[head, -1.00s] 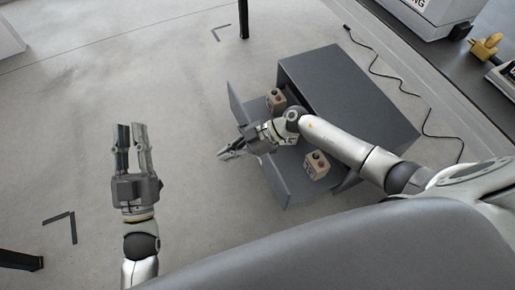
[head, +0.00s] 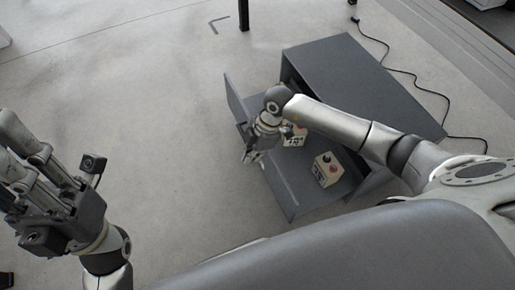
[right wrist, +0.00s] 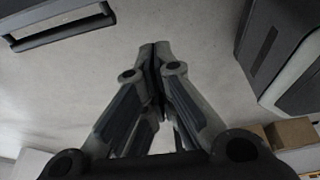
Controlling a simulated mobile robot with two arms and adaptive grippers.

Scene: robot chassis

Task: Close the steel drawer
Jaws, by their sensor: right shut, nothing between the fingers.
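The steel drawer (head: 283,190) stands pulled out of the grey cabinet (head: 365,88) in the head view, its front panel facing left. My right gripper (head: 247,159) appears over the drawer, close to the front panel, fingers pointing down-left. I cannot tell whether it touches the panel. In the right wrist view its fingertips (right wrist: 156,46) meet with nothing between them. My left gripper (head: 12,145) is at the left edge of the head view, away from the drawer, and its fingertips are partly cut off. My right forearm hides part of the drawer and cabinet.
Two small boxes with buttons lie in the drawer, one in the open (head: 327,168) and one partly behind my right gripper (head: 293,134). A black cable (head: 415,85) runs on the floor behind the cabinet. The floor left of the drawer is clear.

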